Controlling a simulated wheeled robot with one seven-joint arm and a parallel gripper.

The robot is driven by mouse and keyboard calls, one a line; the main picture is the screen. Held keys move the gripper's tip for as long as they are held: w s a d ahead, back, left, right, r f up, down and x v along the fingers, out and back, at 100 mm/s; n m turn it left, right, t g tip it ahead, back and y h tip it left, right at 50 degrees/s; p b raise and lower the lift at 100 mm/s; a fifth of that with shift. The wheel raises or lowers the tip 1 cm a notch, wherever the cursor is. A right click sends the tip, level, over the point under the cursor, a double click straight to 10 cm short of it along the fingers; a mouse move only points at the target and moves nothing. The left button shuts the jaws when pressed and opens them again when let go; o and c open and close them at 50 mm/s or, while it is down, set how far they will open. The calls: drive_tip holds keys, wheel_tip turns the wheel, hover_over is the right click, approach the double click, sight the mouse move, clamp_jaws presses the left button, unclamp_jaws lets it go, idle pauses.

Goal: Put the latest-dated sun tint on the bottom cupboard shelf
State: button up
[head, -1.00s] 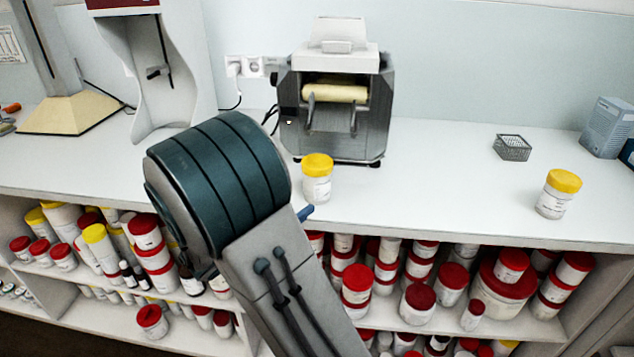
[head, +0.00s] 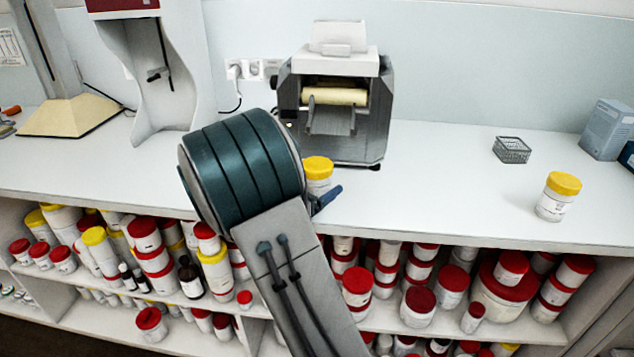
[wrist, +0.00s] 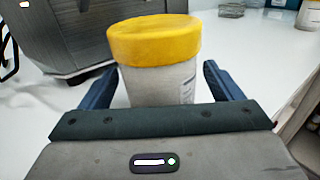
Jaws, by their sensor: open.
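A white jar with a yellow lid (head: 318,172) stands on the counter in front of the mill, partly hidden by my arm in the head view. In the wrist view the same jar (wrist: 155,62) stands upright between the two blue fingers of my gripper (wrist: 158,85). The fingers are apart, with a gap visible on each side of it. A second yellow-lidded jar (head: 558,197) stands on the counter at the right. Its label and the first jar's label are too small to read. The cupboard shelves (head: 100,312) below the counter hold many red- and yellow-lidded jars.
The roller mill (head: 335,105) stands close behind the near jar. A wire basket (head: 512,149) and a grey-blue box (head: 606,128) are at the back right. The counter (head: 430,185) between the two jars is clear.

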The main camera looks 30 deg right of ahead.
drive_tip(key=c, duration=1.2)
drive_tip(key=shift+c, duration=0.5)
drive_tip(key=shift+r, duration=0.15)
